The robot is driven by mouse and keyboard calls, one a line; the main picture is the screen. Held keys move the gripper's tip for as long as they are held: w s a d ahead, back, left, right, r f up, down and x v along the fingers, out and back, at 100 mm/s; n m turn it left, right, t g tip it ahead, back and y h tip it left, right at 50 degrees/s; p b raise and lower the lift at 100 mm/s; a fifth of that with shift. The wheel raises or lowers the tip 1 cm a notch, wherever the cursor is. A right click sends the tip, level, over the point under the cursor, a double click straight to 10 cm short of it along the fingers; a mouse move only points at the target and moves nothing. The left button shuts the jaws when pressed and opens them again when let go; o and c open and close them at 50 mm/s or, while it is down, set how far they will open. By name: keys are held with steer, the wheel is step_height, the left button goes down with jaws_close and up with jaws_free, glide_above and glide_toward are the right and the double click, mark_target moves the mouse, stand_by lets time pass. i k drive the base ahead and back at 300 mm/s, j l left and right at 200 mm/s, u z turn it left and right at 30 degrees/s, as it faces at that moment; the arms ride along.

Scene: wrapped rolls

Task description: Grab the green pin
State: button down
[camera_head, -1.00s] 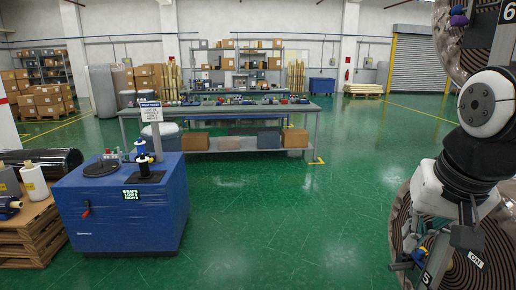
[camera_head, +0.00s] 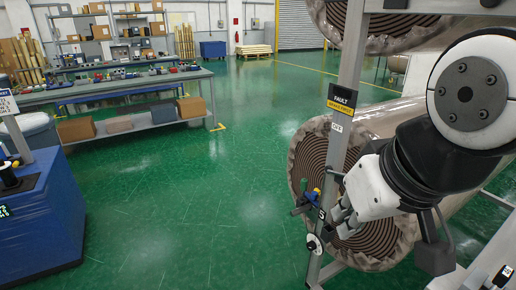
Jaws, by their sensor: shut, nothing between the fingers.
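A small pin with a green top (camera_head: 316,192) stands on the front post of a roll rack, just above the "S" label. A blue piece (camera_head: 305,187) is close beside it, and a dark handle-like part sticks out to the left below them. My gripper (camera_head: 341,222) comes in from the right, shut and empty. Its tips are just right of the post and slightly below the pin, and look apart from it. The exact gap in depth cannot be told.
The rack post (camera_head: 345,120) carries a "FAULT" sign (camera_head: 342,98). Large wrapped rolls sit behind it, the lower roll (camera_head: 385,240) right behind my gripper. A blue machine (camera_head: 40,220) stands at the left, a workbench (camera_head: 130,95) behind. The green floor between is clear.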

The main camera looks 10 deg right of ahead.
mark_target(304, 182)
steer(key=z, duration=0.4)
steer(key=i+j+z, duration=0.1)
steer(key=i+j, duration=0.15)
steer(key=i, duration=0.15)
steer(key=i+j+z, duration=0.1)
steer(key=i+j, duration=0.2)
steer(key=i, duration=0.1)
